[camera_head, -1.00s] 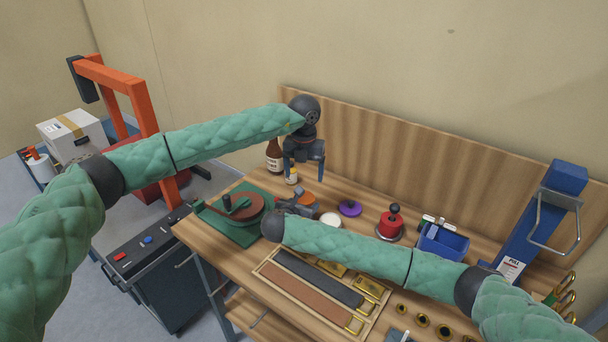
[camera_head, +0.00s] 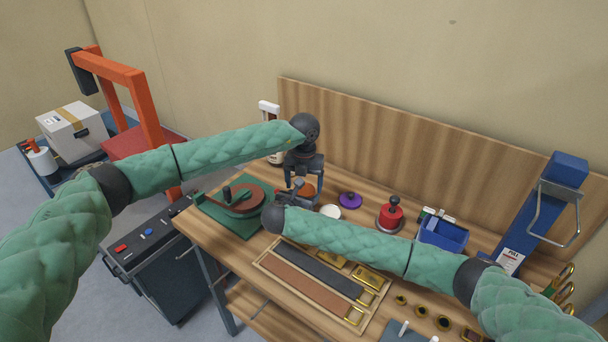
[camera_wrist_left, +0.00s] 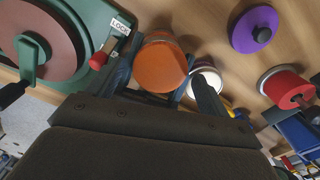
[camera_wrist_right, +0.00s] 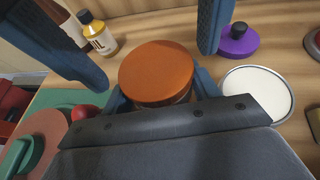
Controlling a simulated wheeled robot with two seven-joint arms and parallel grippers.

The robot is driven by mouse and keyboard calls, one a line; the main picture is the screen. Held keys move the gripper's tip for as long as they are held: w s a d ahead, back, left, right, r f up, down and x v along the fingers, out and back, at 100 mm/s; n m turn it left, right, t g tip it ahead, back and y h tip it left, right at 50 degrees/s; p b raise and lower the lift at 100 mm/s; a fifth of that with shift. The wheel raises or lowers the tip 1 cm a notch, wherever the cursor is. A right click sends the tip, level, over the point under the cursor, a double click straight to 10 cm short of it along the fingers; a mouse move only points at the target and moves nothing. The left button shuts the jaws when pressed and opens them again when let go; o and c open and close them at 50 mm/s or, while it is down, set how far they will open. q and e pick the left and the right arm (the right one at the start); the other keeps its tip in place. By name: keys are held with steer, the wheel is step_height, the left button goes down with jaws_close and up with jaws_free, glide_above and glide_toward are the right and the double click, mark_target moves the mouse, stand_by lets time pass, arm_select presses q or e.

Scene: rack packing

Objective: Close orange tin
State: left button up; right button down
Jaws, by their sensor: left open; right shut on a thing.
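The orange tin (camera_head: 306,190) stands on the bench between my two grippers. Its flat orange lid lies on top in the right wrist view (camera_wrist_right: 157,70) and in the left wrist view (camera_wrist_left: 160,66). Whether the lid is fully seated is unclear. My right gripper (camera_wrist_right: 162,98) is shut on the tin's body below the lid; the body is mostly hidden. My left gripper (camera_head: 304,178) is open and reaches down from above, its fingers on either side of the lid in the left wrist view. I cannot tell whether they touch it.
A green fixture with a brown disc (camera_head: 244,199) stands left of the tin. A white round piece (camera_head: 330,211), a purple knob (camera_head: 350,200) and a red knobbed piece (camera_head: 391,214) stand to its right. A small bottle (camera_wrist_right: 97,32) is close behind. Straps (camera_head: 300,277) lie in front.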

arm_select(q)
steer(key=shift+f, duration=0.2)
steer(key=shift+c, duration=0.2)
steer(key=c, duration=1)
steer(key=shift+m, duration=1.7)
steer(key=o, duration=1.1)
steer(key=shift+r, duration=0.1)
